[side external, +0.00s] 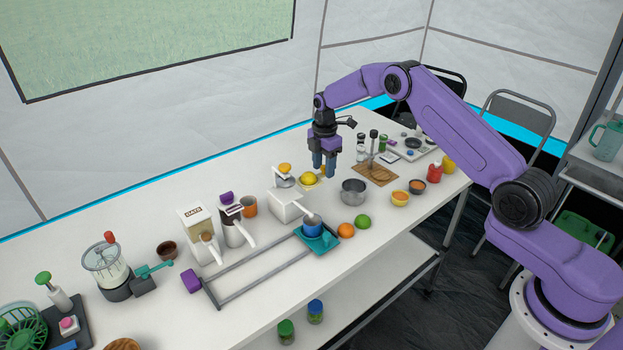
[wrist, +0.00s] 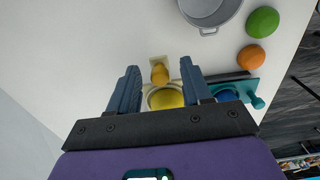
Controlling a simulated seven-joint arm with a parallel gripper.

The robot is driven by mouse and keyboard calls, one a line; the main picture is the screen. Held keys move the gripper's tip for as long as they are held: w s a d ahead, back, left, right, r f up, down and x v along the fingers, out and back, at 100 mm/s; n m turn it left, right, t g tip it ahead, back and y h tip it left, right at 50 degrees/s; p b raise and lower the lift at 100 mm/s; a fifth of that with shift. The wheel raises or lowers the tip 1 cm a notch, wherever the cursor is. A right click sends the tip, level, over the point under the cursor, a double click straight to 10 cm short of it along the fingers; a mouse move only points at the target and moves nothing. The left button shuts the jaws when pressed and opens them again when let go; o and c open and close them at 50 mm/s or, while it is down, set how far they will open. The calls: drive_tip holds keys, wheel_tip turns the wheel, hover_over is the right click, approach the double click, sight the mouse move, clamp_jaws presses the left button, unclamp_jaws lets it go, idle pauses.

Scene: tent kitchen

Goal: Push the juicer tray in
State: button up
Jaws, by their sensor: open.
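The likely juicer is a white block with a grey spout (side external: 287,207) in the side view. A teal tray (side external: 322,245) holding a blue cup (side external: 312,226) sits at the right end of a grey rail frame (side external: 248,287). I cannot tell for certain which part is the juicer tray. The teal tray also shows at the right in the wrist view (wrist: 247,87), partly behind my finger. My gripper (side external: 324,172) is open and empty, fingers pointing down, behind the teal tray.
A coffee machine (side external: 233,224) and an oats box (side external: 199,232) stand to the left. A wooden board (side external: 375,175) lies behind the pot.

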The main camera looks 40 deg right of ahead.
sight(302, 180)
drive_tip(key=c, duration=0.8)
drive_tip(key=shift+a, duration=3.95)
drive_tip(key=shift+c, duration=0.2)
drive_tip(key=o, duration=0.8)
drive_tip(key=shift+o, duration=0.2)
drive_tip(key=shift+r, duration=3.5)
